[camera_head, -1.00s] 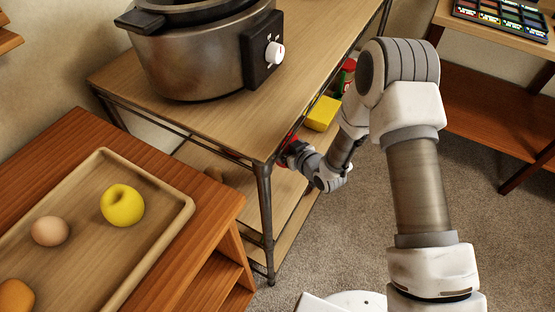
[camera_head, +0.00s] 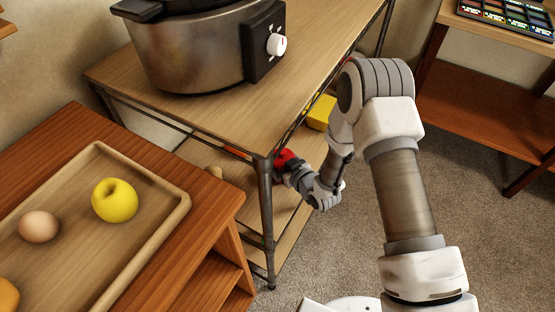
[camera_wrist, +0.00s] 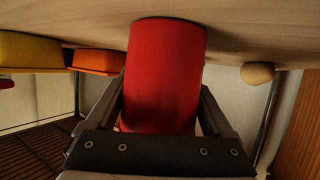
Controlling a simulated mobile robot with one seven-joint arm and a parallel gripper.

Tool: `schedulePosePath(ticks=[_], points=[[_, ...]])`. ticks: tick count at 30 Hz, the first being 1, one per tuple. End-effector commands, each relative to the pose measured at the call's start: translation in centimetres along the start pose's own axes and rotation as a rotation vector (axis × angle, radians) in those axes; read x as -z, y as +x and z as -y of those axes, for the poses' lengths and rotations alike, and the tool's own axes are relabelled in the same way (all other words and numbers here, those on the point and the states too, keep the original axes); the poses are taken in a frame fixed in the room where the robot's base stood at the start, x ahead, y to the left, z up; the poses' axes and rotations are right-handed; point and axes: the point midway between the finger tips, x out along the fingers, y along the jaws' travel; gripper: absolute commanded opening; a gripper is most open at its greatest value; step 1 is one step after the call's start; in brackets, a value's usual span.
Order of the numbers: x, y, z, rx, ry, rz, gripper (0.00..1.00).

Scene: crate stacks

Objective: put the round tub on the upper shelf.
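The round tub looks to be the red cylinder (camera_wrist: 165,75), which fills the middle of the wrist view. It also shows as a red patch (camera_head: 286,160) under the top board in the head view. My gripper (camera_wrist: 162,92) has one finger on each side of it, both close to its sides. I cannot tell whether the fingers press on it. The tub's far end meets the wooden board in the wrist view. The upper shelf is likely the top board (camera_head: 240,125) of the metal-framed rack, with a large pot (camera_head: 190,55) on it.
A yellow box (camera_head: 321,112) stands on the lower board; it also shows in the wrist view (camera_wrist: 30,50) beside an orange thing (camera_wrist: 97,61). A tan rounded thing (camera_wrist: 257,73) is on the other side. A rack post (camera_head: 266,215) stands near my gripper. The top board's front is clear.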

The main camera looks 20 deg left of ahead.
Motion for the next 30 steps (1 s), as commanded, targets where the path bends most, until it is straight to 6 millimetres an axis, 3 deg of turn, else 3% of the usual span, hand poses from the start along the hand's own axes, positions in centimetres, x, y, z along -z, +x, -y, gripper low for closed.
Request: schedulePosePath(ticks=[12,24,30], points=[[0.6,-0.2,0.0,0.001,-0.001,0.000,1.00],[0.5,-8.4,-0.1,-0.002,0.003,0.003,1.00],[0.4,-11.3,-0.1,0.000,0.001,0.002,1.00]])
